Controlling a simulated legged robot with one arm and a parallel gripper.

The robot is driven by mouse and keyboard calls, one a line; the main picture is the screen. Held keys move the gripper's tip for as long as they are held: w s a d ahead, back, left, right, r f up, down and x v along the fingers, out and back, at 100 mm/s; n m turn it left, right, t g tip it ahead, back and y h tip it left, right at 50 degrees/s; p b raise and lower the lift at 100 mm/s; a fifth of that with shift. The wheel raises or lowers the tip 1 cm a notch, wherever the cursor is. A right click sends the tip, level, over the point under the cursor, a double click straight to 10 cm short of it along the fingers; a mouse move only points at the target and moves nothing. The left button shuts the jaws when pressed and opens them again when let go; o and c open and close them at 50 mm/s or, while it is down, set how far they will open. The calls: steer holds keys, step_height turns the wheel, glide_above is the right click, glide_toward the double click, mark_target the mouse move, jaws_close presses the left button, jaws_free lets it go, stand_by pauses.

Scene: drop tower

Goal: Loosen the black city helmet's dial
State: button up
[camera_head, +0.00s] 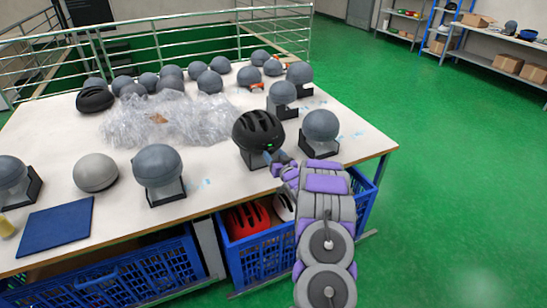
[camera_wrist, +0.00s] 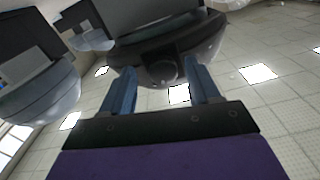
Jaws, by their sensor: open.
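The black city helmet (camera_head: 258,128) sits on a headform in a black stand at the table's right front edge. It has vents and a small green light low on its side. In the wrist view, which looks upside down, the helmet's dark shell (camera_wrist: 140,50) fills the upper middle. A dark round dial (camera_wrist: 162,73) shows at its rim. My gripper (camera_head: 276,160) is at the helmet's lower edge on the near side. In the wrist view my gripper (camera_wrist: 160,78) is open, one blue finger on each side of the dial. I cannot tell whether the fingers touch it.
Grey headforms (camera_head: 158,166) (camera_head: 320,126) stand on both sides of the helmet. Clear plastic wrap (camera_head: 165,120) and another black helmet (camera_head: 95,99) lie farther back. Blue crates (camera_head: 262,246) sit under the table, one holding a red helmet (camera_head: 246,219). The green floor at right is clear.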

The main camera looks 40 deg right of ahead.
steer(key=shift+w, duration=0.45)
steer(key=shift+a, duration=0.1)
steer(key=shift+c, duration=0.5)
steer(key=c, duration=0.9)
steer(key=shift+c, duration=0.2)
